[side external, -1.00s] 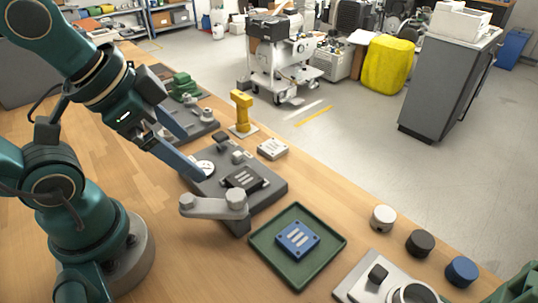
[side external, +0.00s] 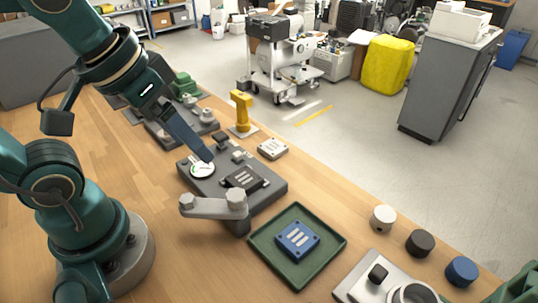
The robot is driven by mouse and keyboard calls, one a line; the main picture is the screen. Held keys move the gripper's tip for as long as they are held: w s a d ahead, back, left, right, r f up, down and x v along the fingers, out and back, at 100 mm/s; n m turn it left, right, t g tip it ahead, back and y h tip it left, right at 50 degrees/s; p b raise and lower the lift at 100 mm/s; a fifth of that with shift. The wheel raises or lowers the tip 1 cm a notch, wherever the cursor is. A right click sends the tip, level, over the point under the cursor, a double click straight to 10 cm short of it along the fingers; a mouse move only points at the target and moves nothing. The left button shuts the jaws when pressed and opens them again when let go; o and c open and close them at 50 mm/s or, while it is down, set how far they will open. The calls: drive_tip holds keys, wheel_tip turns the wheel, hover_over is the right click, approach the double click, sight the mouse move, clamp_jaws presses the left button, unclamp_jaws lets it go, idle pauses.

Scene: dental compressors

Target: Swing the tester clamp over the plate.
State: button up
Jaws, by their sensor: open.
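The tester (side external: 268,193) is a dark grey block on the wooden bench with a round white gauge (side external: 202,169) at its left. A dark slotted plate (side external: 243,179) lies on top of it. The tester clamp (side external: 212,207) is a light grey arm with a round pivot at the tester's front corner. It points left, off to the side of the plate and clear of it. My gripper (side external: 207,156) is open and empty, pointing down above the tester by the gauge, apart from the clamp. One finger largely hides the other.
A green tray (side external: 256,240) with a blue slotted plate (side external: 297,240) stands in front of the tester. A white slotted plate (side external: 272,148) and a yellow post (side external: 241,112) stand behind. White, black and blue round caps (side external: 420,243) line the right edge.

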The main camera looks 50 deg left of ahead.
sight(236, 194)
drive_tip(key=w+d+f+g, duration=0.2)
drive_tip(key=d+g, duration=0.1)
drive_tip(key=w+d+g, duration=0.1)
drive_tip(key=w, duration=0.1)
drive_tip(key=shift+d+f+m, duration=0.25)
drive_tip(key=shift+f+m, duration=0.05)
drive_tip(key=shift+f, duration=0.1)
drive_tip(key=shift+s+d+f+g, duration=0.1)
drive_tip(key=shift+d+f+g, duration=0.1)
drive_tip(key=shift+f, duration=0.3)
drive_tip(key=shift+d+f+g, duration=0.1)
drive_tip(key=shift+f+g, duration=0.1)
drive_tip(key=shift+f, duration=2.35)
clamp_jaws()
